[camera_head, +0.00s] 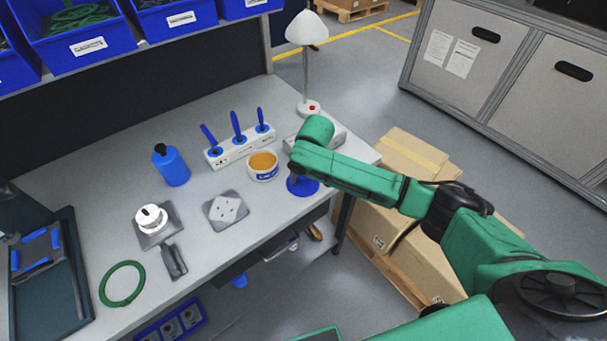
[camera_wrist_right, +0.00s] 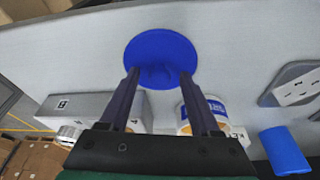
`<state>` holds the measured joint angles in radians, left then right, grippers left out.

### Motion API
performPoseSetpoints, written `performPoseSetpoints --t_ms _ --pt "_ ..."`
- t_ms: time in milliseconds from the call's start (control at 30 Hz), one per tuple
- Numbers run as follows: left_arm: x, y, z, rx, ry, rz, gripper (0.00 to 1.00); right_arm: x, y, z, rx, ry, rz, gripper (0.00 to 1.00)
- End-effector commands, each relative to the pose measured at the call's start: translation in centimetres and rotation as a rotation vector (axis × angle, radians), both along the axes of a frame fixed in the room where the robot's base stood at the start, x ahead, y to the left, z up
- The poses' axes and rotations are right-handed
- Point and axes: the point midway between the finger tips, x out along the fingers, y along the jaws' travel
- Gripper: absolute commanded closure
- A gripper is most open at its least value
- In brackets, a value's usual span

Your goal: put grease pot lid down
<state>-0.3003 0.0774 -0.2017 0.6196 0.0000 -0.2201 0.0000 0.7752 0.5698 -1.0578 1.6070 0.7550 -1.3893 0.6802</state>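The blue grease pot lid (camera_head: 303,187) is a round disc near the front edge of the workbench. In the right wrist view the lid (camera_wrist_right: 160,45) lies face-on beyond my fingers, its knob between them. My right gripper (camera_head: 296,177) is right above the lid; in the wrist view the two fingertips (camera_wrist_right: 159,74) flank the knob. Whether they press on it cannot be told, nor whether the lid touches the bench. The grease pot (camera_head: 263,166), white with a blue label and tan grease inside, stands uncovered left of the lid. My left gripper is not in view.
A white holder (camera_head: 240,148) with blue-handled tools stands behind the pot. A grey box (camera_head: 328,135) is partly behind my right gripper. Cardboard boxes (camera_head: 400,235) stand beyond the bench edge.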

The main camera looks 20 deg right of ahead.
Motion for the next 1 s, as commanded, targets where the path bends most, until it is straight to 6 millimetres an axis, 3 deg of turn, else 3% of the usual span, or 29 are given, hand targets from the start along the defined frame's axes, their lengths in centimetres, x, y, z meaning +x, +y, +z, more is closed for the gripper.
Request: performPoseSetpoints --t_ms 267,367,733,867,1000 --pt "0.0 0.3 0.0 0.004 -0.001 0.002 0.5 0.0 0.0 0.2 0.0 -0.001 0.0 0.37" --pt "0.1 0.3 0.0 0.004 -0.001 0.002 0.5 -0.1 0.0 1.1 0.003 -0.002 0.001 0.37" --pt "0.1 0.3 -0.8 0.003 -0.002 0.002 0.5 -2.5 -0.4 10.0 0.003 -0.005 0.001 0.37" --pt "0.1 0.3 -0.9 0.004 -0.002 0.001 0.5 -3.0 -0.5 11.6 0.003 -0.002 0.0 0.37" --pt "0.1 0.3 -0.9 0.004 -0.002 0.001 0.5 -3.2 -0.6 12.0 0.001 0.0 -0.002 0.37"
